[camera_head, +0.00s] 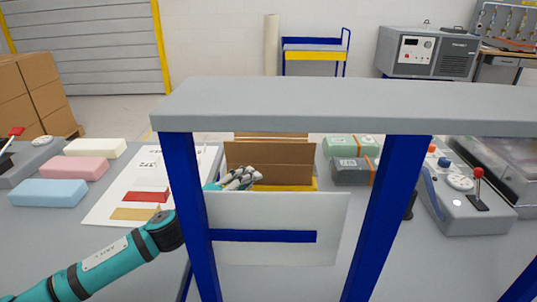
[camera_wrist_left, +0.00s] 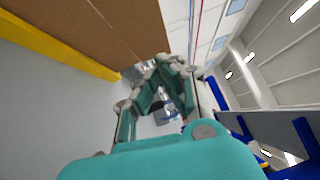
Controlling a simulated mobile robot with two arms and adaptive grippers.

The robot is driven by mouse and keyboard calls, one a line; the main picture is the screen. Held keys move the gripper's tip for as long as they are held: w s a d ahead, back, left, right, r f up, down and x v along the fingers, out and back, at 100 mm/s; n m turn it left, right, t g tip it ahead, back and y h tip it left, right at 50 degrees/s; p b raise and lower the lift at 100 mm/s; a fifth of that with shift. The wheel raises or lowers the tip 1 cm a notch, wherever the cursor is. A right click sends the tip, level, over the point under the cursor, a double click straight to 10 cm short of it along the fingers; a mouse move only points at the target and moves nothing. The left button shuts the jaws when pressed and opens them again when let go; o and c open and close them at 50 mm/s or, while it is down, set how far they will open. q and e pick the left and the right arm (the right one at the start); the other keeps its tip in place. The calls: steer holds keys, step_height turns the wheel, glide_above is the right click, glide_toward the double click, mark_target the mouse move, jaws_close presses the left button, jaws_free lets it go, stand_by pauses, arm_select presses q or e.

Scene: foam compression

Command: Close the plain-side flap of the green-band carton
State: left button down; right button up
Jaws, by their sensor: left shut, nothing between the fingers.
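An open carton stands behind the blue-legged frame in the head view. Its brown flap (camera_head: 285,152) stands up at the back, with a yellow edge (camera_head: 300,186) below it. The brown board (camera_wrist_left: 95,25) and a yellow strip (camera_wrist_left: 60,45) also show in the wrist view. My left gripper (camera_head: 256,174) is shut and empty, over the carton's left part, behind the panel's top edge. Its fingers (camera_wrist_left: 155,68) come together near the brown board. My right gripper is not in view.
Foam blocks (camera_head: 75,168) lie at left beside a sample sheet (camera_head: 105,205). Grey-green blocks (camera_head: 350,170) and a joystick box (camera_head: 465,205) stand at right.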

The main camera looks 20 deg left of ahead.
mark_target(282, 148)
arm_select(q)
steer(key=shift+w+d+r+p, duration=0.2)
steer(key=shift+w+d+p, duration=0.15)
steer(key=shift+w, duration=1.1)
steer(key=shift+w+d+r+p, duration=0.25)
steer(key=shift+w+d+p, duration=0.1)
steer(key=shift+w, duration=1.15)
steer(key=shift+w+d+r+p, duration=0.2)
steer(key=shift+w+d+p, duration=0.15)
steer(key=shift+w, duration=1.1)
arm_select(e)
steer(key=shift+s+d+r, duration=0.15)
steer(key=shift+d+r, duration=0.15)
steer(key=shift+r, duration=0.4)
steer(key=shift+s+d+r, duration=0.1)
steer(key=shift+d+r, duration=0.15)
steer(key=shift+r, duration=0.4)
arm_select(q)
steer(key=shift+a, duration=0.1)
